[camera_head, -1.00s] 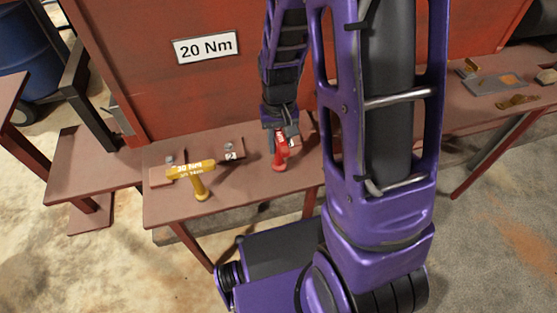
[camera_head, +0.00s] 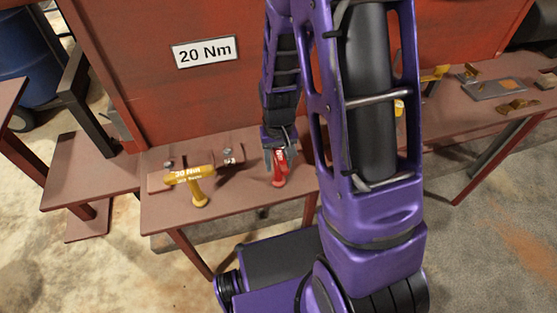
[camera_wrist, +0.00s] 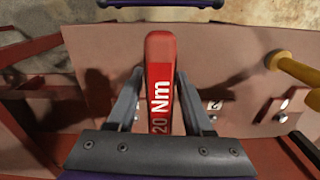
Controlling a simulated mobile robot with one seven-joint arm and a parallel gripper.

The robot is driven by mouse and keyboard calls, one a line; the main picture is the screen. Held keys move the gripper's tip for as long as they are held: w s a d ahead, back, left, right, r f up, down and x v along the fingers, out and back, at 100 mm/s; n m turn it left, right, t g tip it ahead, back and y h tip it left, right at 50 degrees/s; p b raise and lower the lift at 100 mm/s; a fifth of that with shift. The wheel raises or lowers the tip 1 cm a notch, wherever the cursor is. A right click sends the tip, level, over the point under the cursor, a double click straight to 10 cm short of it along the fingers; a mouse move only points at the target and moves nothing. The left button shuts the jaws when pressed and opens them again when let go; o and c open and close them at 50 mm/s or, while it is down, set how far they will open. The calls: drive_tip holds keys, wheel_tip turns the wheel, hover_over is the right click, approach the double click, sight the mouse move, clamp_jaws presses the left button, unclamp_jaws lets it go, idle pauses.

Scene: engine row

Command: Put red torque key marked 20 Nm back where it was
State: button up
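The red torque key (camera_head: 279,160) is in my gripper (camera_head: 278,148), over the bench below the 20 Nm sign. In the wrist view the red bar (camera_wrist: 160,75) with white "20 Nm" lettering lies between the two fingers (camera_wrist: 160,100), which close in on its sides. Its lower end is near the bench top in the head view; I cannot tell whether it touches. The 20 Nm sign (camera_head: 204,52) is on the red panel behind. A yellow key marked 30 Nm (camera_head: 190,178) stands on the bench to the left.
The bench (camera_head: 235,195) carries small plates with bolts (camera_head: 229,160) left of the red key. The yellow key's shaft (camera_wrist: 290,68) shows at the right in the wrist view. Another bench (camera_head: 460,125) at the right holds a grey plate (camera_head: 497,88) and brass-coloured parts.

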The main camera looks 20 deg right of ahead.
drive_tip(key=shift+o, duration=0.2)
drive_tip(key=shift+r, duration=0.1)
wheel_tip(320, 180, up, 12)
drive_tip(key=p, duration=0.2)
drive_tip(key=shift+p, duration=0.35)
